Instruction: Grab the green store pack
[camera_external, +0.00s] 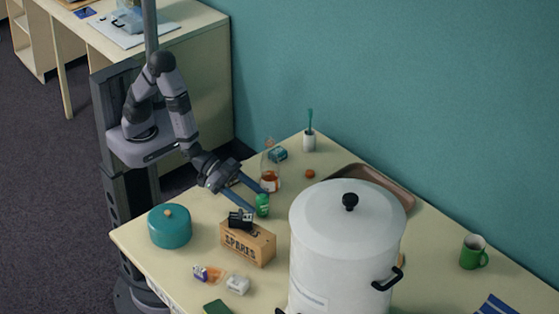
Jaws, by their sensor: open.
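A small bright green item (262,208) stands on the table between the flask and the spares box; it is too small to tell whether it is the store pack. My gripper (261,201) reaches in from the left with its two bluish fingers spread apart. The fingertips are on either side of the green item in this view; contact cannot be made out. Other greenish things are a small teal box (278,154) behind the flask and a dark green flat item (216,307) at the front edge, partly cut off.
A cardboard box marked SPARES (250,246) with a black item (241,220) on it stands just in front. A flask with orange liquid (271,180) is close behind. A large white pot (345,240) fills the right, a teal pot (170,228) the left. A green mug (471,253) stands far right.

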